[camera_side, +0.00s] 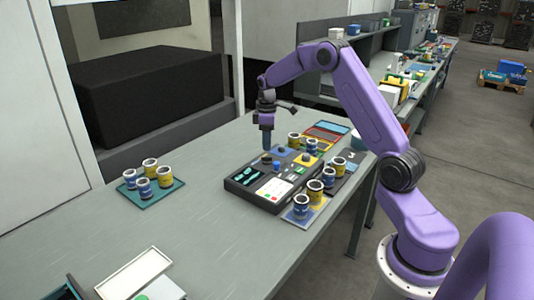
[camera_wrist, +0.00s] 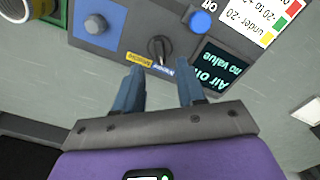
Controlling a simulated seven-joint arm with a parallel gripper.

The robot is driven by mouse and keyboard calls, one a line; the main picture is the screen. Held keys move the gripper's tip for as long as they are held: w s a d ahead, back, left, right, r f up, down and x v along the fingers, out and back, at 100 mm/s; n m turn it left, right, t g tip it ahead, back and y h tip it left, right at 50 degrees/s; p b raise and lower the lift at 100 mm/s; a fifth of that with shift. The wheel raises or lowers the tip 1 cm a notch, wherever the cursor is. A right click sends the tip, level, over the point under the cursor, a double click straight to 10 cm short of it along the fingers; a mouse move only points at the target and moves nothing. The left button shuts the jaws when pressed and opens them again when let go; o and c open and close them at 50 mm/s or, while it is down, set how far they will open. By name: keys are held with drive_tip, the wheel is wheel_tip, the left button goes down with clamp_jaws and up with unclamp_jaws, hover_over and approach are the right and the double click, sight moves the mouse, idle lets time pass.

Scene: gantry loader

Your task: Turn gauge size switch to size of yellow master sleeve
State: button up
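The gauge size switch, a black rotary knob (camera_wrist: 157,47), is on the grey control panel (camera_wrist: 115,38), with a yellow label (camera_wrist: 138,59) and a blue label (camera_wrist: 163,68) at its edge. The label text is too small to read surely. My gripper (camera_wrist: 161,82) has its two blue fingers apart, with nothing between them, just short of the knob. In the side view my gripper (camera_side: 267,146) points down over the far part of the panel (camera_side: 262,198). Sleeves with yellow or blue bands stand around the panel; I cannot tell which is the yellow master sleeve.
A green tray (camera_side: 150,194) holds several sleeves at left. A blue mat (camera_side: 319,212) with sleeves lies right of the panel. The front bench is mostly clear.

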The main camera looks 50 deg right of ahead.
sight(267, 159)
drive_tip(key=shift+f, duration=2.6)
clamp_jaws()
